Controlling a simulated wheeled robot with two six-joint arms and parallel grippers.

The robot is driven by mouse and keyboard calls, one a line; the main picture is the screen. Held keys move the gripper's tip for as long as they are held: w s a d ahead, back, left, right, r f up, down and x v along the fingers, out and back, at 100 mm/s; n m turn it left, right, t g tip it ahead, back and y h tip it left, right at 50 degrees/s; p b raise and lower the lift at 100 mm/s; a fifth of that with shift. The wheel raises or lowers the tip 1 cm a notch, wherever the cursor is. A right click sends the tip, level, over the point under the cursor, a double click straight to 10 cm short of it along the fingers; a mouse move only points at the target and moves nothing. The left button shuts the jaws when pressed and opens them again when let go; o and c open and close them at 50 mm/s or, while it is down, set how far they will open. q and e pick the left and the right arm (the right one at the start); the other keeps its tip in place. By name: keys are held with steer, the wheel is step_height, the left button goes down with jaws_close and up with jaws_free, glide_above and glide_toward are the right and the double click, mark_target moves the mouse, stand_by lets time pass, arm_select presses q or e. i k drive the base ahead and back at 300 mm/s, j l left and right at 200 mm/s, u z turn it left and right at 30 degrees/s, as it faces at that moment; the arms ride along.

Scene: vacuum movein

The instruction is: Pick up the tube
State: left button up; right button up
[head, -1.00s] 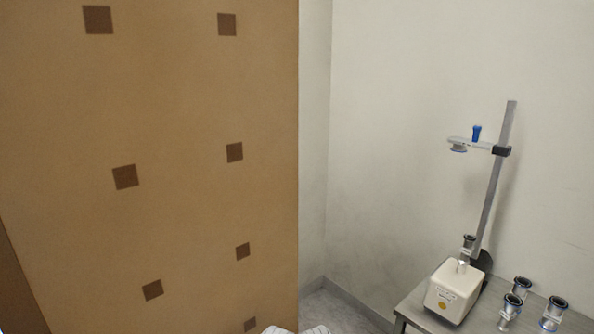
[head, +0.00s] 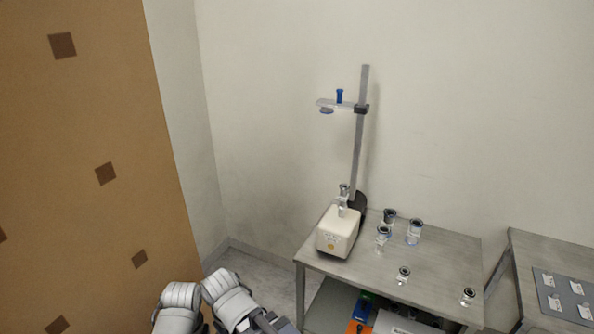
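Several short, shiny tube-like pieces with dark round tops stand on a grey metal table (head: 345,262). Three are grouped near its back: one (head: 389,216), one in front of it (head: 383,238), and one to the right (head: 414,232). Two smaller ones stand nearer the front, one in the middle (head: 403,275) and one at the right (head: 468,296). I cannot tell which piece is the tube. White and dark parts of my arms show at the bottom left, away from the table; no gripper fingers are visible.
A cream box-shaped device (head: 338,233) with a metal fitting on top stands at the table's left. Behind it rises a stand (head: 357,150) with a side arm. Another table (head: 545,250) is at the right. A brown panel (head: 90,200) fills the left.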

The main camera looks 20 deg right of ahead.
mark_target(384, 230)
steer(key=z, duration=1.45)
